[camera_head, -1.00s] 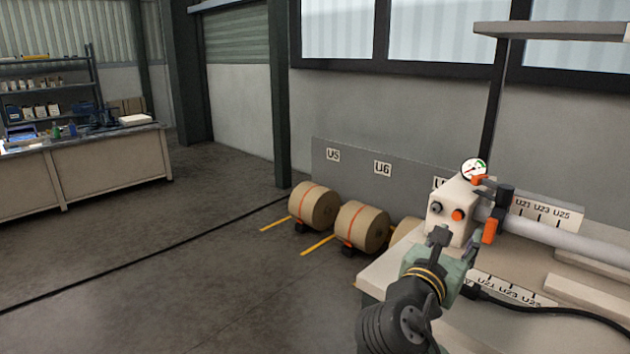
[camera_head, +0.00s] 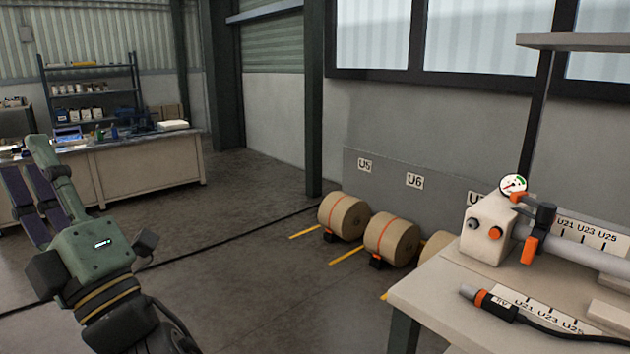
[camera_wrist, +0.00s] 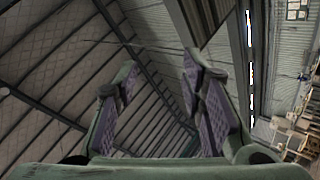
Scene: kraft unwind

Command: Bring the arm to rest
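My gripper (camera_head: 30,172) is at the left of the head view, raised, with its fingers pointing up and its green body below them. In the wrist view my gripper (camera_wrist: 158,75) has its two purple-padded fingers apart, with nothing between them. It is open and empty. The wrist camera faces the roof beams. No thing touches the fingers.
A workbench (camera_head: 420,295) at right carries a valve block with a gauge (camera_head: 513,185), a pipe and a cabled tool (camera_head: 490,300). Paper rolls (camera_head: 343,216) lie by the wall. A long counter (camera_head: 150,170) stands behind my gripper. The middle floor is clear.

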